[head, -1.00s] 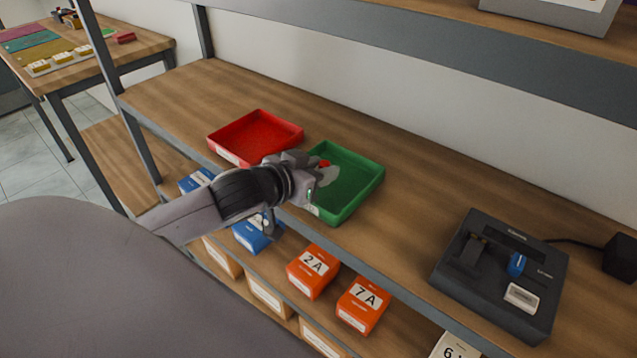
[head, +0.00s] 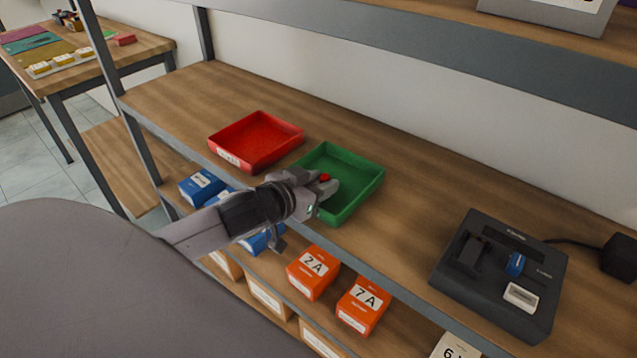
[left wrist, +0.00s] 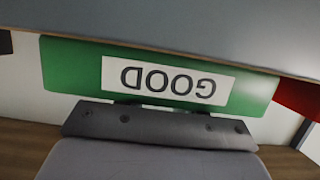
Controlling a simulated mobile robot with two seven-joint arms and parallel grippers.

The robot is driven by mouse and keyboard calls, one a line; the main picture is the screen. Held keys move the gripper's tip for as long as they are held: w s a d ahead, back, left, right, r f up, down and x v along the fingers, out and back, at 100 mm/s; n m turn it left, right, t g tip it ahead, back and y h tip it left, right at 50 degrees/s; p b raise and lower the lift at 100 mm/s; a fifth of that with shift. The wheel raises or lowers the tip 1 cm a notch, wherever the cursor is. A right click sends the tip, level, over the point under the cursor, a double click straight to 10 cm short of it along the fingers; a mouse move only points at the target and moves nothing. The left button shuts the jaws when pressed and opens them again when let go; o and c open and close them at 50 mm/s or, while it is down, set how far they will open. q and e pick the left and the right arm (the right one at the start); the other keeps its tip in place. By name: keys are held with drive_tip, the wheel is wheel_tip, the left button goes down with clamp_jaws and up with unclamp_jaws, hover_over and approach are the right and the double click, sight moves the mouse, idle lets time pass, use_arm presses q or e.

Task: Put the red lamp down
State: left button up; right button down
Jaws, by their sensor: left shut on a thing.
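My left gripper (head: 328,184) reaches in over the near side of the green tray (head: 358,165) on the shelf. It is shut on the red lamp (head: 325,177), of which only a small red part shows between the fingers. I cannot tell whether the lamp touches the tray floor. In the left wrist view the green tray's front (left wrist: 70,68) shows with a label reading GOOD, upside down; the lamp is hidden there. My right gripper is in neither view.
A red tray (head: 262,134) stands left of the green one. A black device (head: 490,290) with a blue knob sits at the right on the shelf board. Orange boxes (head: 312,270) and blue boxes (head: 200,186) stand on the lower shelf. An upper shelf (head: 430,45) overhangs.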

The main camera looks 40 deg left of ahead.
use_arm(q)
drive_tip(key=o, duration=1.1)
drive_tip(key=shift+s+d+f+g, duration=0.1)
drive_tip(key=shift+s+f+g, duration=0.05)
drive_tip(key=shift+f, duration=0.45)
drive_tip(key=shift+s+f+g, duration=0.1)
drive_tip(key=shift+f+g, duration=0.05)
drive_tip(key=shift+f, duration=0.4)
drive_tip(key=shift+r, duration=0.35)
drive_tip(key=shift+w+r+v, duration=0.2)
drive_tip(key=shift+r+v, duration=0.3)
drive_tip(key=shift+v, duration=5.5)
drive_tip(key=s+d+f+g, duration=0.1)
drive_tip(key=s+d+f, duration=0.1)
drive_tip(key=f, duration=0.6)
drive_tip(key=s+d+f+m+g, duration=0.1)
drive_tip(key=d+f, duration=0.3)
drive_tip(key=f, duration=0.4)
drive_tip(key=s+d+f+g+h, duration=0.1)
drive_tip(key=s+d+f, duration=0.3)
drive_tip(key=f, duration=0.4)
